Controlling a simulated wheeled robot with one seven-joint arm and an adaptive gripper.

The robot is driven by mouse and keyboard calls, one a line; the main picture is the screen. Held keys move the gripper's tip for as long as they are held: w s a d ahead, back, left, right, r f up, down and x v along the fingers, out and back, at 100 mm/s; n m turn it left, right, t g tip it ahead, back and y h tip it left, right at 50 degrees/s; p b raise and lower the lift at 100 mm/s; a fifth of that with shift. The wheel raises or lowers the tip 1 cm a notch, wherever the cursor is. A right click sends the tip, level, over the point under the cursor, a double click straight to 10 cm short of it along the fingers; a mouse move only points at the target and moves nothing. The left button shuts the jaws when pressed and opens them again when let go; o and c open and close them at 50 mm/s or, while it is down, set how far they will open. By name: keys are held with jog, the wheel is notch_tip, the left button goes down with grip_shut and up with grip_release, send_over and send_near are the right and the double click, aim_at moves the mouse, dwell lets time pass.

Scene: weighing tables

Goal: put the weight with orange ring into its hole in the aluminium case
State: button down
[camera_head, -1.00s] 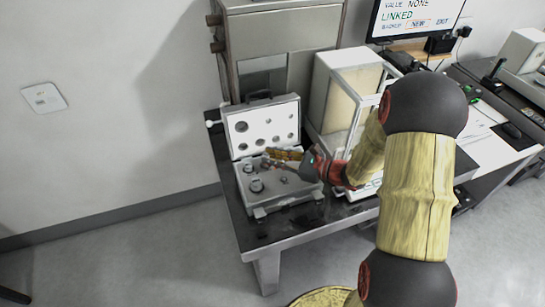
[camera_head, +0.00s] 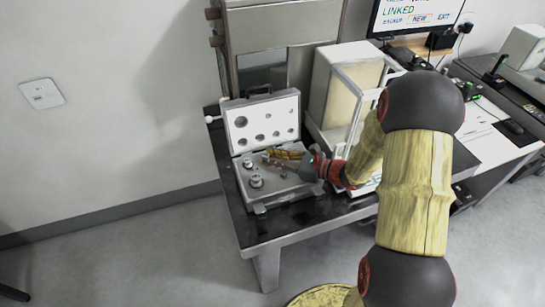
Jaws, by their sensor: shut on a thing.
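The aluminium case (camera_head: 262,208) lies open on the dark weighing table, with its pale lid (camera_head: 262,125) raised at the back and round holes in it. Several metal weights stand at the left of the case, a larger one (camera_head: 256,181) among them. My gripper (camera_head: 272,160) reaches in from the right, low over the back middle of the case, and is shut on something. The held thing is too small and too covered by the fingers to make out. I cannot pick out an orange ring apart from the orange-brown gripper parts.
A glass-sided balance (camera_head: 345,95) stands right of the case, close to my forearm. A metal cabinet (camera_head: 280,40) rises behind. A monitor (camera_head: 415,17) is at the top right. The table's front strip (camera_head: 300,218) is bare.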

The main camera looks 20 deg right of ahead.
jog(key=c, duration=1.6)
grip_release()
jog(key=v, duration=1.2)
jog(key=shift+s+a+r+n, duration=0.2)
jog(key=shift+a+n, duration=0.1)
jog(key=shift+a, duration=0.1)
jog(key=s+a+r+n+g+h, duration=0.2)
jog(key=s+a+r+n+g, duration=0.3)
jog(key=s+a+n+g, duration=0.6)
jog(key=s+r+n+t+h, duration=0.1)
jog(key=s+r+n+h, duration=0.1)
jog(key=n, duration=0.3)
jog(key=s+d+r+n+t+h, duration=0.1)
jog(key=s+r+n+t+h, duration=0.1)
jog(key=s+r+n+h, duration=0.1)
jog(key=s+r+n+t+h, duration=0.2)
jog(key=s+r+n+h, duration=0.1)
jog(key=n, duration=0.3)
jog(key=shift+s+d+r+n+h, duration=0.1)
jog(key=shift+d+r+n+h, duration=0.1)
jog(key=shift+r, duration=0.2)
jog(key=shift+s+d+r+n+h, duration=0.1)
jog(key=shift+r+h, duration=0.1)
jog(key=shift+r, duration=0.25)
